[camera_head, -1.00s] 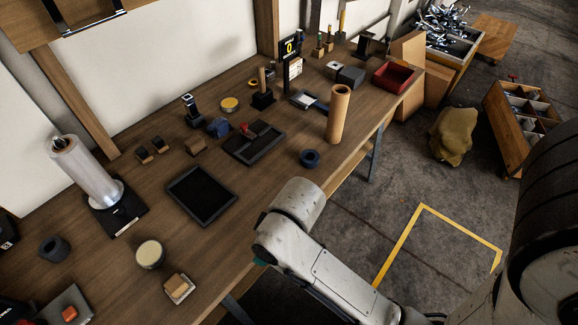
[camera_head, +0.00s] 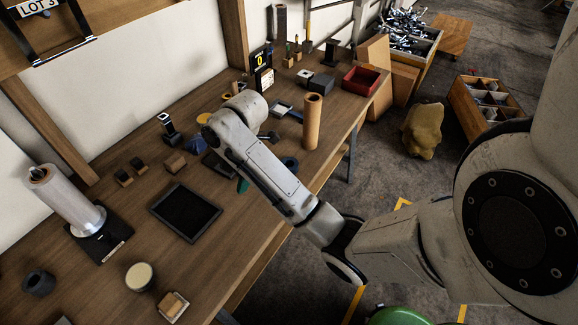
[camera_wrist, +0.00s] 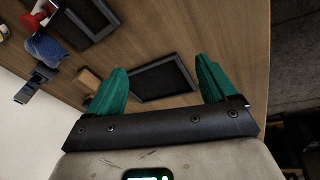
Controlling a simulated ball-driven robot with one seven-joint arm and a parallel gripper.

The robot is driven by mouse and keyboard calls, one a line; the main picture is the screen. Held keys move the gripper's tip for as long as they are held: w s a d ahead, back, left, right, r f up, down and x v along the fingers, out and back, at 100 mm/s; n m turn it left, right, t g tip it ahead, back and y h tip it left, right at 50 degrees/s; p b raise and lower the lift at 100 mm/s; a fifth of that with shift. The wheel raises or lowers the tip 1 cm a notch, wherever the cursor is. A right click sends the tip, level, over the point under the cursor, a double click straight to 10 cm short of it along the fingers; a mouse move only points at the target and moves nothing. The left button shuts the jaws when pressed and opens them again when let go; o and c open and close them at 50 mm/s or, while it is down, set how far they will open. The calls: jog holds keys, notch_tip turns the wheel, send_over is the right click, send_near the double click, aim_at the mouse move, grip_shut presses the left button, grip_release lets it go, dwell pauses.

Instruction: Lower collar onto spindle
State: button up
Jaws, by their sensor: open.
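A dark blue ring (camera_head: 289,163), possibly the collar, lies on the bench near its front edge, partly hidden by my arm. A second dark ring (camera_head: 38,283) lies at the far left; I cannot tell which is the collar. A short wooden post on a dark base (camera_head: 241,86), possibly the spindle, stands behind my arm, mostly hidden. My gripper (camera_wrist: 160,72) is open and empty above the bench, its two green fingers apart. One green finger also shows below my arm in the head view (camera_head: 243,185).
A black tray (camera_head: 186,212) lies on the bench (camera_head: 110,245), left of my gripper. A tall cardboard tube (camera_head: 312,122) stands near the front edge. A wrapped roll (camera_head: 65,200) stands at left. A red bin (camera_head: 361,81) sits at the far end.

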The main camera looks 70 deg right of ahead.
jog(key=s+d+n+g, duration=0.15)
jog(key=s+d, duration=0.25)
jog(key=d, duration=0.5)
jog(key=n+g, duration=0.2)
jog(key=n, duration=0.1)
send_over(289, 162)
jog(key=a, duration=0.2)
jog(key=shift+m+t+h, duration=0.25)
jog(key=shift+h, duration=0.05)
jog(key=f+b, duration=0.2)
jog(key=f, duration=0.1)
jog(key=f+b, duration=0.1)
jog(key=b, duration=0.1)
jog(key=shift+s+d+f, duration=0.1)
jog(key=shift+s+f, duration=0.15)
jog(key=shift+s, duration=0.1)
jog(key=shift+d+f+p, duration=0.2)
jog(key=shift+f+p, duration=0.25)
jog(key=shift+f, duration=2.2)
jog(key=c, duration=1.1)
jog(key=shift+c, duration=0.2)
